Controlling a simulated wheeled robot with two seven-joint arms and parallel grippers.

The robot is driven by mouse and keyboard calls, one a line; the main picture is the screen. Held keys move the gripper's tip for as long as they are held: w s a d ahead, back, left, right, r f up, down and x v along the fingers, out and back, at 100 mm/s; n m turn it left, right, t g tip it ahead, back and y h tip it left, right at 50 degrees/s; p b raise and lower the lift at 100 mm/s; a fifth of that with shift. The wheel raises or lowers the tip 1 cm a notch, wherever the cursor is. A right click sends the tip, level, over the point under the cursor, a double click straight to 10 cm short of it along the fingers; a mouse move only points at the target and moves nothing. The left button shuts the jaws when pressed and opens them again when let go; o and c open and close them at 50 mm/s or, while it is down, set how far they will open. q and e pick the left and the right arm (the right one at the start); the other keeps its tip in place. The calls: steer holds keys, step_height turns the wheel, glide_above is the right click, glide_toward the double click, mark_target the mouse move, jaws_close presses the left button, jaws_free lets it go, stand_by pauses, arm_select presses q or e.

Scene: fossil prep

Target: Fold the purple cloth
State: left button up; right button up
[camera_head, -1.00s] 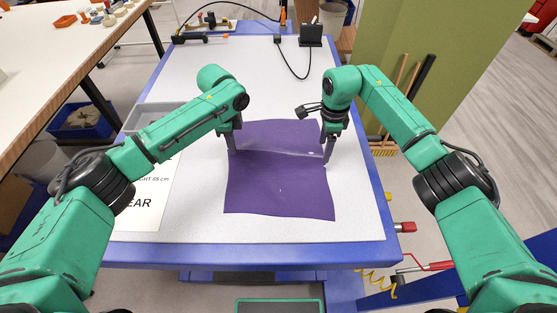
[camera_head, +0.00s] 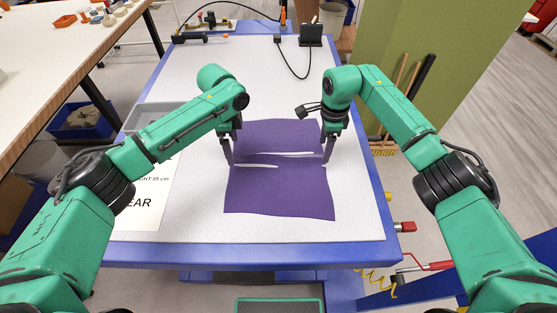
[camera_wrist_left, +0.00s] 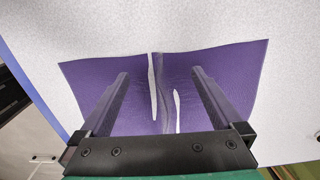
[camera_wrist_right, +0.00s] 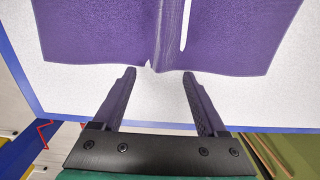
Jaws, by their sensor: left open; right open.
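The purple cloth (camera_head: 280,190) lies on the pale table top, with a raised crease running left to right across its middle. Narrow white gaps show beside the crease, one on each side. My left gripper (camera_head: 229,161) is open at the cloth's left edge, with its fingers on either side of the crease. The left wrist view shows the cloth (camera_wrist_left: 100,90) between and beyond these fingers. My right gripper (camera_head: 327,160) is open at the right edge. In the right wrist view the right fingertips (camera_wrist_right: 158,75) are just short of the cloth's edge, with the crease end between them.
A grey tray (camera_head: 152,115) stands left of the cloth, partly behind my left arm. A printed sheet (camera_head: 140,218) lies at the front left. A black stand with a cable (camera_head: 311,35) is at the back. The table (camera_head: 258,75) is clear beyond the cloth.

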step_height(320, 180, up, 6)
steer(key=p, duration=0.6)
